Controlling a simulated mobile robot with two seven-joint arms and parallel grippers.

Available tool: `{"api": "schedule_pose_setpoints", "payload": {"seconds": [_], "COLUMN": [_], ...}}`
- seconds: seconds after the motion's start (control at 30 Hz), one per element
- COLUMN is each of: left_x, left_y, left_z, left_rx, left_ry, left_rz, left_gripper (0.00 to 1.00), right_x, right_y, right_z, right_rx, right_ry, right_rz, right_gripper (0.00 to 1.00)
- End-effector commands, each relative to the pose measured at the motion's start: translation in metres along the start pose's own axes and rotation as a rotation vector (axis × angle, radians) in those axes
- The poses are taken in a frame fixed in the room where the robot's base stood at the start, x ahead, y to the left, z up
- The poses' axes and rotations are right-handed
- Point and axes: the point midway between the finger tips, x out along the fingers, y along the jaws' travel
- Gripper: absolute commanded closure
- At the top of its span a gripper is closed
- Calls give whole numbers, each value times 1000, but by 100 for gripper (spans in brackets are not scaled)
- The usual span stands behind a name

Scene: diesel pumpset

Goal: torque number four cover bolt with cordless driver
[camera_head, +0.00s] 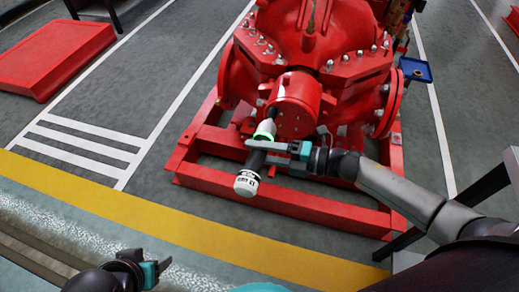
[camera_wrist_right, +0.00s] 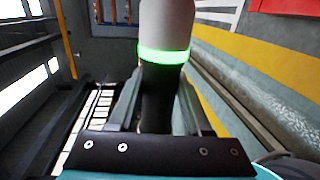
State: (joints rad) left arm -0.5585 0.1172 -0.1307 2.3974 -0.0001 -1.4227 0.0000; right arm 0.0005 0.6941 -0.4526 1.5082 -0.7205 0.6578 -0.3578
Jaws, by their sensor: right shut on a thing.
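The cordless driver, with a black grip (camera_head: 256,162), a green ring and a white end cap (camera_head: 247,184), is in my right gripper (camera_head: 260,149). The gripper is shut around the black grip. The driver's nose points up toward the lower left side of the red round cover (camera_head: 297,100) on the pump. Whether it touches a bolt cannot be told; the number four bolt is not identifiable. My left gripper (camera_head: 150,272) is low at the left, apart from the pump.
The red pump (camera_head: 310,45) stands on a red frame (camera_head: 300,205) with raised rails. A small blue tray (camera_head: 416,70) is to the pump's right. A red platform (camera_head: 55,57) lies at the upper left. Grey floor between them is clear.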

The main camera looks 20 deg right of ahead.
Motion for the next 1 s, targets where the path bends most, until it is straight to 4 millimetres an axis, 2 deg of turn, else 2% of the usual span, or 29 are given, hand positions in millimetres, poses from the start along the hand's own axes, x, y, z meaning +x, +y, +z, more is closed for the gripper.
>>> {"api": "schedule_pose_setpoints", "payload": {"seconds": [1.0], "left_x": [3], "left_y": [0], "left_z": [1], "left_rx": [0], "left_ry": [0], "left_rz": [0], "left_gripper": [43], "right_x": [0], "right_y": [4], "right_z": [12], "right_rx": [-3], "right_ry": [-6], "right_rz": [6], "right_gripper": [100]}}
